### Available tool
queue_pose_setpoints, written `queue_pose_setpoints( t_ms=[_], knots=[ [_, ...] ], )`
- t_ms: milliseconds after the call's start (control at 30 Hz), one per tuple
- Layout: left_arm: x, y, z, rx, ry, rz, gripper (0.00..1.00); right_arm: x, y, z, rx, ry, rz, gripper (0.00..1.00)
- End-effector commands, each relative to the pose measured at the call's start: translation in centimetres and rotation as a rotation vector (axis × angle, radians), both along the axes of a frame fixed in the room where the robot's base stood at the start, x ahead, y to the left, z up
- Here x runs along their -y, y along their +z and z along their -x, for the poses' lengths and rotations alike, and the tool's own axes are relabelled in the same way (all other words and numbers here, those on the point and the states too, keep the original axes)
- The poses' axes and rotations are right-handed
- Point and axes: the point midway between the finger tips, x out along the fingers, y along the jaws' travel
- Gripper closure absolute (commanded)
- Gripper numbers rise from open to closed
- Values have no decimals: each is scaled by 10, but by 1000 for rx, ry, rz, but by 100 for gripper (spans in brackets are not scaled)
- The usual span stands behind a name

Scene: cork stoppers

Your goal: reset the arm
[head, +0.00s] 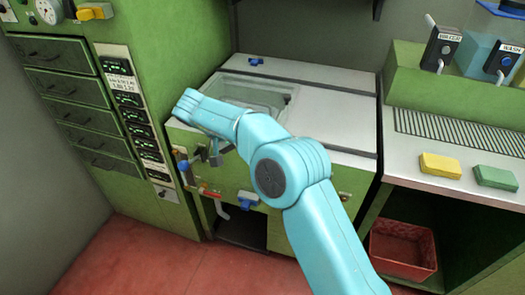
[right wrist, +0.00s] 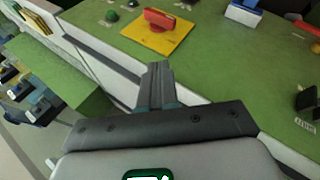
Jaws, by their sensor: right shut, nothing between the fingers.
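My right arm (head: 310,220) reaches in from the lower right of the head view, bent at its big joint, with its forearm pointing left across the front of the green counter unit. My right gripper (head: 213,156) hangs at the arm's far end, in front of the unit's green front panel, small and partly hidden by the wrist. In the right wrist view its fingers (right wrist: 157,80) are together with nothing between them. Beyond them is a green panel (right wrist: 225,75) with a red handle (right wrist: 160,18) on a yellow plate (right wrist: 148,38). My left gripper is not in view.
A clear basin (head: 265,92) is set in the counter behind the forearm. A green drawer cabinet (head: 60,85) stands left. At right, yellow (head: 440,165) and green (head: 496,177) sponges lie by a ribbed drainboard (head: 440,128), above a red crate (head: 402,249). Red floor (head: 145,265) is open at lower left.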

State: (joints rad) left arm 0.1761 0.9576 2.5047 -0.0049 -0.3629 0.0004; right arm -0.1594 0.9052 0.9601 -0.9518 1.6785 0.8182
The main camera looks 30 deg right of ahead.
Motion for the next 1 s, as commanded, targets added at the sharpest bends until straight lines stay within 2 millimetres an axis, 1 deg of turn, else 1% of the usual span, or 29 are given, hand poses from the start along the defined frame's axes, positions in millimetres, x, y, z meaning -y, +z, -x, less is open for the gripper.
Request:
queue_pose_setpoints(
  t_ms=[100,533,567,633,667,733,767,800,833,867,900,967,1000],
  knots=[
    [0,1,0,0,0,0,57,-3,1,-1,0,2,-1,100],
    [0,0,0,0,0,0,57,-3,1,-1,0,1,-1,100],
    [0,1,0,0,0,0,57,-3,0,-1,-1,3,-2,100],
    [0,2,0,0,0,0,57,-5,-9,-2,-15,27,-21,100],
    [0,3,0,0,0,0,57,-7,-17,-2,-26,48,-40,100],
    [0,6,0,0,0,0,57,-16,-47,0,-65,129,-115,100],
    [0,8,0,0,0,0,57,-22,-65,2,-86,174,-163,100],
    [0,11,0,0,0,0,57,-31,-92,8,-113,236,-237,100],
    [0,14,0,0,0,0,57,-41,-113,15,-133,282,-301,100],
    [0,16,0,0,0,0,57,-51,-134,25,-149,326,-370,100],
    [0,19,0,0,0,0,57,-65,-160,40,-164,378,-466,100],
    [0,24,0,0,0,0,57,-89,-196,68,-172,436,-611,100],
    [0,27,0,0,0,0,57,-105,-215,90,-165,460,-705,100]
  ],
)
